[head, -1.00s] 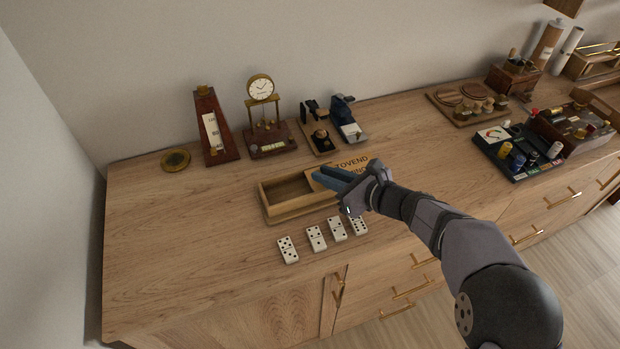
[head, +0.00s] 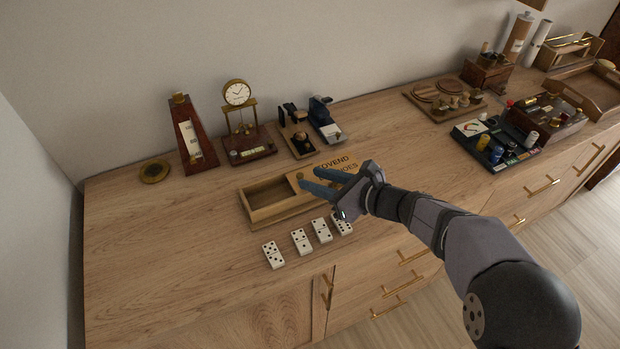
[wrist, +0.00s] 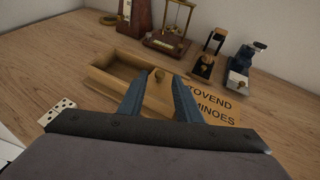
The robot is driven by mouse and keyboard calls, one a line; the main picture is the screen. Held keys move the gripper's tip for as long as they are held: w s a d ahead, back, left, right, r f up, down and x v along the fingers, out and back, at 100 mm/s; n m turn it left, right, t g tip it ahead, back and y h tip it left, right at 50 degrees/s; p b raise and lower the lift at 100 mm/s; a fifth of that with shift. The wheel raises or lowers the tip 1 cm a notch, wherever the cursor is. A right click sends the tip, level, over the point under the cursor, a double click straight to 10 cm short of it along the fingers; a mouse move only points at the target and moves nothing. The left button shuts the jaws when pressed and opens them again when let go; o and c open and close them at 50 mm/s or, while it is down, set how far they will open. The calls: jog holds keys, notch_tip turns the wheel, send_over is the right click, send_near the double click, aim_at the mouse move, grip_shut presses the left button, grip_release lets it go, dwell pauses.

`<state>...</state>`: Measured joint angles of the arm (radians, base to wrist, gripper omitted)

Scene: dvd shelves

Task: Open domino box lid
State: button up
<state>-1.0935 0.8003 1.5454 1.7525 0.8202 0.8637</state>
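The wooden domino box (head: 262,215) stands on the cabinet top, its left part uncovered and empty inside. Its flat lid (head: 335,163), with dark lettering, covers the right part and juts past the box's right end. My gripper (head: 309,178) is over the lid, fingers apart.
Several white dominoes (head: 300,241) lie in a row in front of the box. A metronome (head: 194,135), a clock (head: 240,125) and small devices (head: 325,120) stand behind. A black tray (head: 490,147) is at right.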

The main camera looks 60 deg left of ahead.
jog(key=shift+b+v, duration=0.4)
jog(key=shift+v, duration=1.75)
jog(key=w+d+n+t+h+p, duration=0.15)
jog(key=w+d, duration=0.25)
jog(key=d, duration=0.6)
jog(key=w+d+f+n+t+h+p, duration=0.1)
jog(key=w+d+n+h, duration=0.3)
jog(key=d, duration=0.7)
jog(key=w+d+n+t+p, duration=0.2)
jog(key=w+d, duration=0.3)
jog(key=d, duration=0.5)
jog(key=s+d+n+h+p, duration=0.1)
jog(key=s+d+n+h, duration=0.1)
jog(key=d, duration=1.2)
jog(key=s+d+n+h+p, duration=0.1)
jog(key=s+d+n+h, duration=0.2)
jog(key=d, duration=1.2)
jog(key=shift+f+n+t+h, duration=0.2)
jog(key=shift+n+t+h, duration=0.2)
jog(key=shift+h, duration=0.45)
